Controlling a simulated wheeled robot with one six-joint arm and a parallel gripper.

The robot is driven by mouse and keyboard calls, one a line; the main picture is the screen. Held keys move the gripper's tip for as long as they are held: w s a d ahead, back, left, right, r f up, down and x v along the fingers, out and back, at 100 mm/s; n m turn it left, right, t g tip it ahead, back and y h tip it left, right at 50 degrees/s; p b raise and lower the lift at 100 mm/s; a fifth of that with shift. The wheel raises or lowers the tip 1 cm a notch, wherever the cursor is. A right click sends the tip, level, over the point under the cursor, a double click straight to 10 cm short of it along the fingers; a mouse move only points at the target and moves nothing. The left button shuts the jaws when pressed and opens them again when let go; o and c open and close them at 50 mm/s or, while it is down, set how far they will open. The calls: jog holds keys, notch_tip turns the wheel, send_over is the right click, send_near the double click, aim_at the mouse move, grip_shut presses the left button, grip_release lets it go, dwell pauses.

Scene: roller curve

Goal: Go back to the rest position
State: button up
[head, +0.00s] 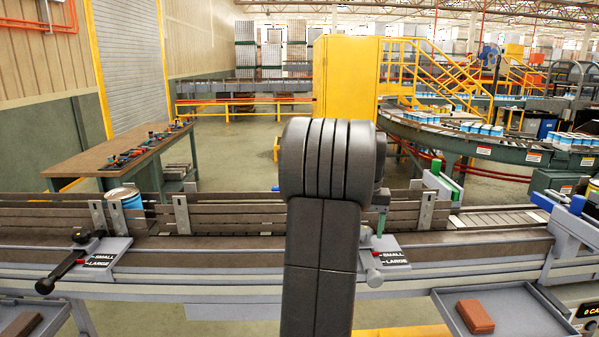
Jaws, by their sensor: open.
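My arm stands upright in the middle of the head view and blocks much of the conveyor behind it. A small part of my gripper (381,222) shows just right of the arm's ribbed joint, pointing down over the conveyor's near side. The rest of it is hidden behind the arm. I see nothing held in the part that shows.
A conveyor (200,245) with guide rails crosses the view. A blue-and-white can (127,199) stands on it at left, near a black-handled lever (62,272). A tray (520,317) at front right holds a brown block (475,316). A workbench (115,158) stands behind at left.

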jog(key=m, duration=0.4)
jog(key=shift+m, duration=2.6)
